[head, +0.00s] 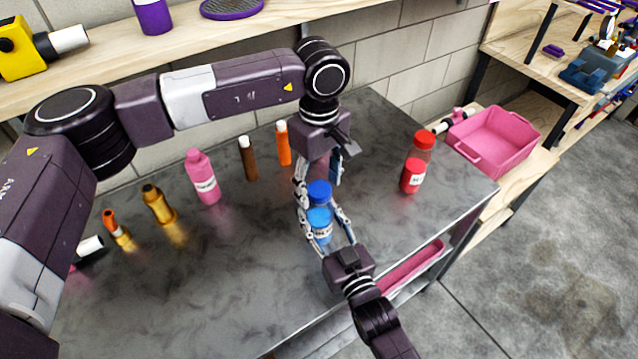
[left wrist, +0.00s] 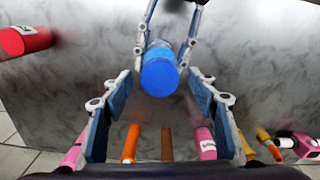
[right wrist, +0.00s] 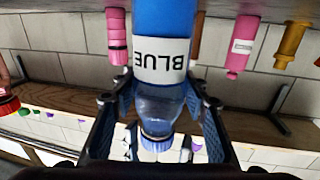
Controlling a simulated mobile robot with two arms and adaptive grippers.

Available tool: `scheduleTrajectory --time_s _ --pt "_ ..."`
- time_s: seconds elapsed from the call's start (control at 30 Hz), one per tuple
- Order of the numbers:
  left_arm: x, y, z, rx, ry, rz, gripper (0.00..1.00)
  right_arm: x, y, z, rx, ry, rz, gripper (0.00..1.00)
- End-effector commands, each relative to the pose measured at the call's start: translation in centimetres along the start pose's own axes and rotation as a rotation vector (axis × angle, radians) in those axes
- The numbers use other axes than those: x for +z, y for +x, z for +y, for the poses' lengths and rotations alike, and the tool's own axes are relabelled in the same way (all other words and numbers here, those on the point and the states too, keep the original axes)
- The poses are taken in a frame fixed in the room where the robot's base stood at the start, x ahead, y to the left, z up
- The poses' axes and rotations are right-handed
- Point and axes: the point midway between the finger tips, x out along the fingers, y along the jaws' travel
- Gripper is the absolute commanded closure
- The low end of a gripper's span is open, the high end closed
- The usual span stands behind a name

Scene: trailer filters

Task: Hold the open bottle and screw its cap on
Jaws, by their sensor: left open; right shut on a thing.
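The blue bottle (head: 320,236) stands upright, with a white label, blue contents and a clear upper part. In the right wrist view, the bottle (right wrist: 160,62) appears upside down with its label reading BLUE. The blue cap (head: 319,189) sits on its top; how tightly it is seated cannot be told. My right gripper (head: 325,228) is shut around the bottle from the front. My left gripper (head: 318,182) is above, pointing down, with open fingers on both sides of the cap. In the left wrist view, the cap (left wrist: 160,77) lies between these fingers, apart from them.
A red bottle (head: 411,180) stands to the right. A pink bottle (head: 204,180), brown bottle (head: 248,160), orange bottle (head: 283,145) and gold bottle (head: 159,207) stand left and behind. A pink bin (head: 495,137) is beyond the table's right edge. The table's front left is clear.

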Motion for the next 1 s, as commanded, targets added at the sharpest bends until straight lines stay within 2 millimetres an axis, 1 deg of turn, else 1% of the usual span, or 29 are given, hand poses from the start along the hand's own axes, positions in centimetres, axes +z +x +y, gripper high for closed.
scheduleTrajectory --time_s 0.17,0.3,0.4,0.5,0.6,0.7,1.0 --pt "0.0 -3.0 0.1 0.004 0.001 0.002 0.46 0.0 0.0 0.0 0.0 0.0 -0.001 1.0" --pt "-0.1 -6.2 0.1 0.006 0.001 0.003 0.46 0.0 0.0 0.0 0.0 0.0 -0.001 1.0" --pt "-0.1 -8.2 0.1 0.005 0.0 0.002 0.46 0.0 0.0 0.0 0.0 0.0 -0.001 1.0" --pt "-0.1 -9.8 0.1 0.004 -0.001 0.002 0.46 0.0 0.0 0.0 0.0 0.0 -0.001 1.0" --pt "0.0 -10.8 0.1 0.002 0.0 0.001 0.46 0.0 0.0 0.0 0.0 0.0 -0.001 1.0" --pt "-0.1 -11.4 0.1 0.002 0.0 0.002 0.46 0.0 0.0 0.0 0.0 0.0 -0.001 1.0" --pt "-0.1 -11.6 0.1 0.002 0.0 0.001 0.46 0.0 0.0 0.0 0.0 0.0 -0.001 1.0"
